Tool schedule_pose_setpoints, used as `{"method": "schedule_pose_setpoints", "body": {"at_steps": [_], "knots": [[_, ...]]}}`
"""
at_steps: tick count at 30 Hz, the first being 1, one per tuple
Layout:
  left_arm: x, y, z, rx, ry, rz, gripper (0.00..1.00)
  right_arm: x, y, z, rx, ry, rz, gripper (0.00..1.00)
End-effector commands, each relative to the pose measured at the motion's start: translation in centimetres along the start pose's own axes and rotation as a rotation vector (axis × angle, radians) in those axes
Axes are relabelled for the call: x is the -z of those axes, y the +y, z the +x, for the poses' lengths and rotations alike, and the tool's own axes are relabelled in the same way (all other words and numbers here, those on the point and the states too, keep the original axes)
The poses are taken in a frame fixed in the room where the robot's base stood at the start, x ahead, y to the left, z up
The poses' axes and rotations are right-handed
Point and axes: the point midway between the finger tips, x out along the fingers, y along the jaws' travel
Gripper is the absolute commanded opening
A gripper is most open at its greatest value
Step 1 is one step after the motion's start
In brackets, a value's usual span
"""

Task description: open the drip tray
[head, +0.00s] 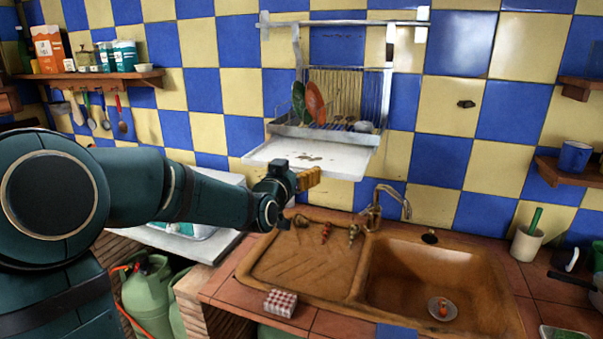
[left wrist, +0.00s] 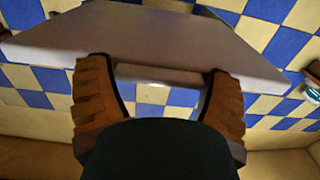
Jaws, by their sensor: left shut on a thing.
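The drip tray (head: 345,163) is a white, shallow tray under the wall dish rack (head: 343,95). It sticks out forward from below the rack, with some dark marks on its surface. My left gripper (head: 309,178) is at the tray's front edge, its orange-brown fingers touching it. In the left wrist view, the underside of the tray (left wrist: 160,38) fills the upper part. The two fingers of the gripper (left wrist: 158,68) stand far apart, one at each end of a pale lip or handle on the tray, and are shut on it. My right gripper is not in view.
The dish rack holds a green and a red plate. Below is a brown sink (head: 430,285) with a tap (head: 385,205); a red-checked box (head: 281,303) lies at the counter's front. Shelves with jars and a blue mug (head: 575,157) hang at the sides. Air before the tray is free.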

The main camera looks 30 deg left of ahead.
Motion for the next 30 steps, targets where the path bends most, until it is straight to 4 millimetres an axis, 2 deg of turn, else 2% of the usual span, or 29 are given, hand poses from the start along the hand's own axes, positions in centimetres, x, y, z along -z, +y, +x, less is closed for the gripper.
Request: {"method": "schedule_pose_setpoints", "body": {"at_steps": [6,17,18,26,30], "knots": [[0.0,0.0,-1.3,0.0,0.001,-0.001,0.38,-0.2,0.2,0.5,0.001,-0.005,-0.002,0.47],[0.1,0.0,-1.4,0.0,0.002,0.0,0.38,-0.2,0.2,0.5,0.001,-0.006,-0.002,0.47],[0.1,0.0,-1.4,0.0,0.002,0.0,0.98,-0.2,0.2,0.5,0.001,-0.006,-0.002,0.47],[0.1,0.0,-1.4,0.0,0.001,0.0,1.0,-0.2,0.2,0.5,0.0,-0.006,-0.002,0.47],[0.1,0.0,-2.2,0.0,0.001,-0.001,1.0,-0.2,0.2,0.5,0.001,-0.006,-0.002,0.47]]}}
